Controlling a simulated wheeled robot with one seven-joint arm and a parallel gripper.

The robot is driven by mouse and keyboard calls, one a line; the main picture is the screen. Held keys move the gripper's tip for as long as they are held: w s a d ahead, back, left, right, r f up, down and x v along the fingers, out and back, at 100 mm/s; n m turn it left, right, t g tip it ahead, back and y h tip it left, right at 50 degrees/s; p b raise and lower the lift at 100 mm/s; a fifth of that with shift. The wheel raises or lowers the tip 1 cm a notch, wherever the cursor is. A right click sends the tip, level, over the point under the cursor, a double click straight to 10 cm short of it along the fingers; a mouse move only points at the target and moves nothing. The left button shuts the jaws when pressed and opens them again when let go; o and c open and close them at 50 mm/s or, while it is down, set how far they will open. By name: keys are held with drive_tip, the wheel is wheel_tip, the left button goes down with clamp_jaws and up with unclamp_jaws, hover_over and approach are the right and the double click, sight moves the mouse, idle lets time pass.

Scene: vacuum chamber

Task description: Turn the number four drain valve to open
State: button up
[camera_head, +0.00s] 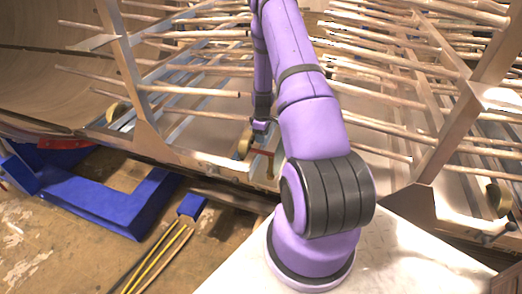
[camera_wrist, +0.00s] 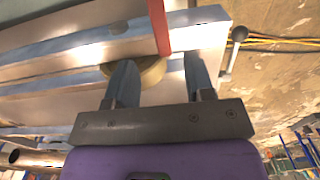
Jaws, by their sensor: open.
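In the wrist view, a grey lever with a round knob (camera_wrist: 239,34) stands just right of the metal beam. It looks like a drain valve handle; I see no number on it. My gripper (camera_wrist: 158,60) is open, its two fingers apart and nothing held between them. The lever is outside the fingers, to the right of the right finger. In the head view, my gripper (camera_head: 262,122) is small and partly hidden by my arm, close to the chamber's lower edge. Another similar lever (camera_head: 490,238) shows at the far right of the head view.
A brass-coloured wheel (camera_wrist: 150,72) lies behind my fingers, below the metal beam (camera_wrist: 90,48). A red bar (camera_wrist: 160,28) crosses the beam. Rows of pipes (camera_head: 390,100) fill the chamber. A blue frame (camera_head: 120,205) and yellow-striped rails (camera_head: 160,255) lie on the floor at left.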

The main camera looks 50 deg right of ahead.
sight(262, 151)
wheel_tip(262, 151, down, 8)
drive_tip(key=shift+f, duration=0.25)
clamp_jaws()
idle(0.3)
